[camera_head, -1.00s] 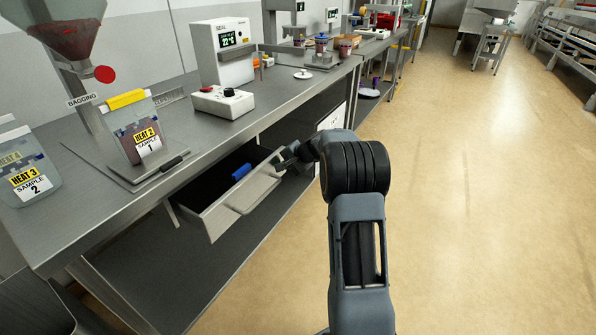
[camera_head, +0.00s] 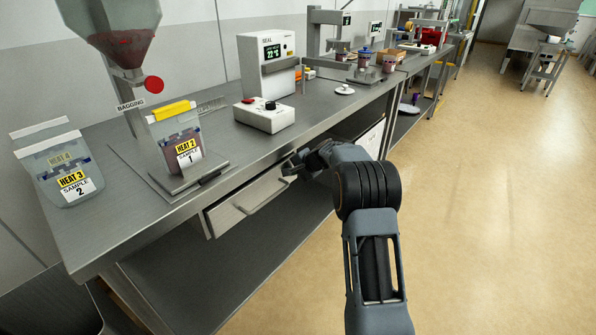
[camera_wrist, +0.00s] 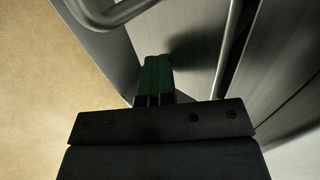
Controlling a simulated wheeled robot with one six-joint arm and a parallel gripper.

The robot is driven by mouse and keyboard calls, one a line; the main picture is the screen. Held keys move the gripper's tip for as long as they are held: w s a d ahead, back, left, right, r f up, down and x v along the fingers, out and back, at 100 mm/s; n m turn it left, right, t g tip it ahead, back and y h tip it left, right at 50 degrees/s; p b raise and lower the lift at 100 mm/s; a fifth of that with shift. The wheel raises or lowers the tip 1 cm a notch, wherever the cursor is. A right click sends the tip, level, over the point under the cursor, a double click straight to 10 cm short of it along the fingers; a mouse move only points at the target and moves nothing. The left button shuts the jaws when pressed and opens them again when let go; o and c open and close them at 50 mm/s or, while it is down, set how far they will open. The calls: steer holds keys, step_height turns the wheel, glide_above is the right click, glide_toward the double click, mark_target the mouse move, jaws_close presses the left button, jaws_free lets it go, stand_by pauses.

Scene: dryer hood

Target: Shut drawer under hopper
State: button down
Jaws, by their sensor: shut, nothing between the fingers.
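The drawer (camera_head: 247,197) sits under the bench below the hopper (camera_head: 112,35). Its metal front now stands close to the bench's underside, and its inside is hidden in the head view. Whether a small gap remains is hard to tell. My gripper (camera_head: 290,169) is shut and empty at the right end of the drawer front. In the wrist view the closed fingertips (camera_wrist: 154,76) point at a brushed metal face and seem to touch or nearly touch it. The drawer's bar handle (camera_head: 262,193) runs along the front, to the left of my gripper.
The bench top (camera_head: 130,215) overhangs the drawer. On it stand a sample bag (camera_head: 178,143) on a stand, a white control box (camera_head: 264,115) and a sealing unit (camera_head: 266,65). Another bag (camera_head: 62,175) is at the left. The floor (camera_head: 470,210) to the right is clear.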

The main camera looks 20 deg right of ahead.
steer(key=shift+w+a+r, duration=0.15)
steer(key=shift+a, duration=0.15)
steer(key=shift+d, duration=0.15)
steer(key=s+d+r, duration=0.6)
steer(key=s+d, duration=0.1)
steer(key=s, duration=0.3)
steer(key=s+f+n+g, duration=0.1)
steer(key=s+f+g, duration=0.1)
steer(key=s+f, duration=0.15)
steer(key=s+a+r+n+h+p, duration=0.1)
steer(key=s+a+r+n+p, duration=0.2)
steer(key=s+r+p, duration=0.3)
steer(key=s+a+r+n+g+h+p, duration=0.1)
steer(key=s+a+r+n+h+p, duration=0.1)
steer(key=s+a+r+p, duration=0.3)
steer(key=s+a+r+n+g+h+p, duration=0.1)
steer(key=s+a+r+n+p, duration=0.3)
steer(key=s, duration=1.2)
step_height(320, 180, up, 7)
steer(key=n+h+p, duration=0.1)
steer(key=p, duration=0.3)
steer(key=shift+a+r, duration=0.2)
